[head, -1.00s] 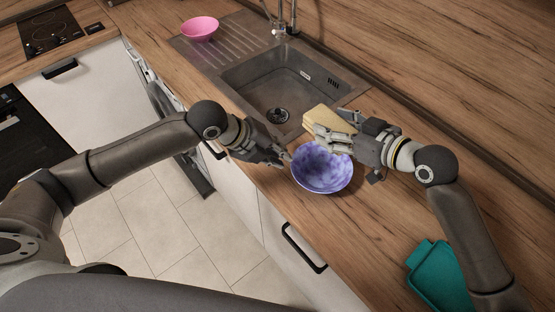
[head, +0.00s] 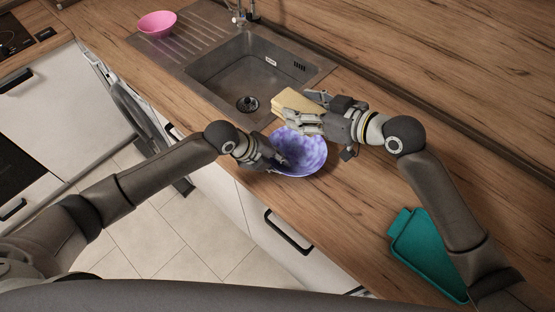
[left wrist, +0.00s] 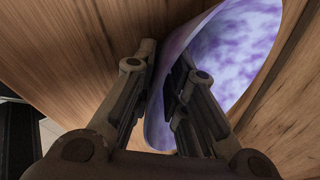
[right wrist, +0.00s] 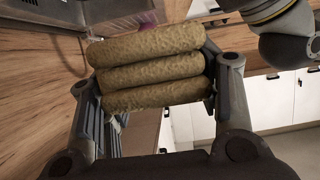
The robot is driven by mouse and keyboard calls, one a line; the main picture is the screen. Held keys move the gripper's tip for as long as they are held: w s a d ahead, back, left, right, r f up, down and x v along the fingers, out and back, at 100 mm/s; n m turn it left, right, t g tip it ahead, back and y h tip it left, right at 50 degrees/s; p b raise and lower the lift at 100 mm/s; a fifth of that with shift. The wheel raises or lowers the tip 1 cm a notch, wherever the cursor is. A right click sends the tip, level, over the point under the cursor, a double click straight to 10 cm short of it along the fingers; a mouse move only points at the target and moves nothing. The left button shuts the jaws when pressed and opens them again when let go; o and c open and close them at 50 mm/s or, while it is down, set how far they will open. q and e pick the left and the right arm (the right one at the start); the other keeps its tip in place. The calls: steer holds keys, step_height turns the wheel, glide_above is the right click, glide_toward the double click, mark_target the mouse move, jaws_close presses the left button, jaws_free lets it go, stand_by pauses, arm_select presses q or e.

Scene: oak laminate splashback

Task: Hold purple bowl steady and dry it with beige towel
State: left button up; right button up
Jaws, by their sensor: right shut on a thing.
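The purple mottled bowl (head: 306,150) stands upright on the wooden counter in front of the sink. My left gripper (head: 280,163) is at its near left rim. In the left wrist view the bowl's wall (left wrist: 158,125) passes between the two fingers, one outside and one inside, with gaps, so the gripper looks open around the rim. My right gripper (head: 297,111) is shut on the folded beige towel (head: 290,100), just beyond the bowl's far rim. In the right wrist view the towel (right wrist: 152,72) shows three stacked folds between the fingers.
A sink (head: 240,72) with a faucet is behind the bowl. A pink bowl (head: 157,23) stands on its drainboard. A teal tray (head: 425,250) lies at the right, partly under my right arm. The counter's front edge is close to the bowl.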

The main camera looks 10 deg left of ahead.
stand_by(0.3)
step_height(320, 180, down, 11)
steer(key=d, duration=0.1)
steer(key=shift+w+d+m+t, duration=0.15)
steer(key=shift+w+m+t, duration=0.15)
steer(key=shift+w+t, duration=0.1)
stand_by(0.5)
steer(key=shift+f, duration=0.25)
stand_by(0.4)
steer(key=shift+f, duration=0.4)
steer(key=shift+s, duration=0.1)
steer(key=shift+s+a, duration=0.4)
steer(key=shift+s, duration=0.05)
steer(key=shift+w+d+f, duration=0.15)
steer(key=shift+w+d, duration=0.7)
steer(key=shift+w, duration=0.1)
